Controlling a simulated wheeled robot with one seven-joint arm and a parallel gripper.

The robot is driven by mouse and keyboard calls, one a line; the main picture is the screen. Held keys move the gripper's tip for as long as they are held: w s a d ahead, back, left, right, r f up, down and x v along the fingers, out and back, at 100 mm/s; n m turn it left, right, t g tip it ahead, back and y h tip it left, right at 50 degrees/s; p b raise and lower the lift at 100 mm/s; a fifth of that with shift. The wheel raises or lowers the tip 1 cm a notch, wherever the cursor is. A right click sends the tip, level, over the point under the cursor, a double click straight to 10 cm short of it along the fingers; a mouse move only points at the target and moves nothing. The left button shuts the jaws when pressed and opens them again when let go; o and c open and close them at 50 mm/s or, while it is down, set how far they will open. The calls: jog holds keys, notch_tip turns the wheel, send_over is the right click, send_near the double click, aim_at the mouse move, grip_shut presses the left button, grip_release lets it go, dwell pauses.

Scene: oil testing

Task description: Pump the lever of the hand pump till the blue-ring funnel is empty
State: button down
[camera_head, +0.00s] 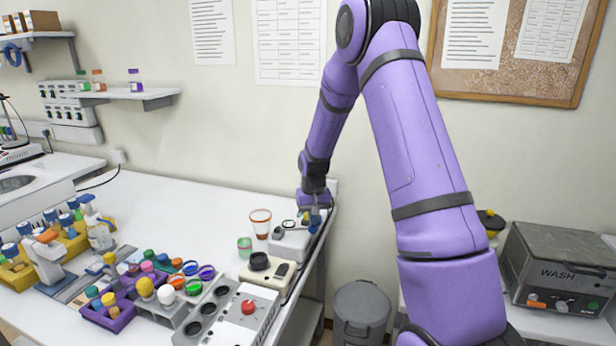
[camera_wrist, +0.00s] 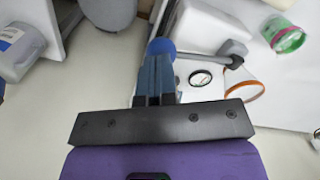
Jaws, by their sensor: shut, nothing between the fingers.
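The hand pump appears to be the white block (camera_head: 290,240) at the bench's right end, partly hidden by my arm. The wrist view shows a white block (camera_wrist: 199,92) with a black-rimmed round top and a grey rod beside it. My gripper (camera_head: 314,210) is shut and empty over the pump's right side. In the wrist view its fingertips (camera_wrist: 158,58) are at a blue knob (camera_wrist: 160,45), perhaps the lever's end; I cannot tell whether they touch. A blue-ringed piece (camera_head: 191,267) sits among coloured rings on the bench; whether it is the funnel, and its contents, are unclear.
An orange-ringed clear cup (camera_head: 260,222) and a green cup (camera_head: 244,245) stand left of the pump. A beige device (camera_head: 270,273) stands in front. Coloured bottles and racks fill the bench's left front. A grey bin (camera_head: 361,312) stands right.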

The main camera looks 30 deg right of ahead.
jog(key=shift+f, duration=0.1)
jog(key=shift+s+d+f, duration=0.15)
jog(key=shift+f, duration=0.55)
jog(key=shift+s+f, duration=0.1)
jog(key=shift+f, duration=0.9)
jog(key=shift+w+a+r, duration=0.2)
jog(key=shift+w+r, duration=0.1)
jog(key=shift+r, duration=1.2)
jog(key=shift+w+a+r, duration=0.15)
jog(key=shift+w+r, duration=0.1)
jog(key=shift+r, duration=1.2)
jog(key=shift+w+a+r, duration=0.2)
jog(key=shift+w+r, duration=0.1)
jog(key=shift+r, duration=1.2)
jog(key=shift+f, duration=0.15)
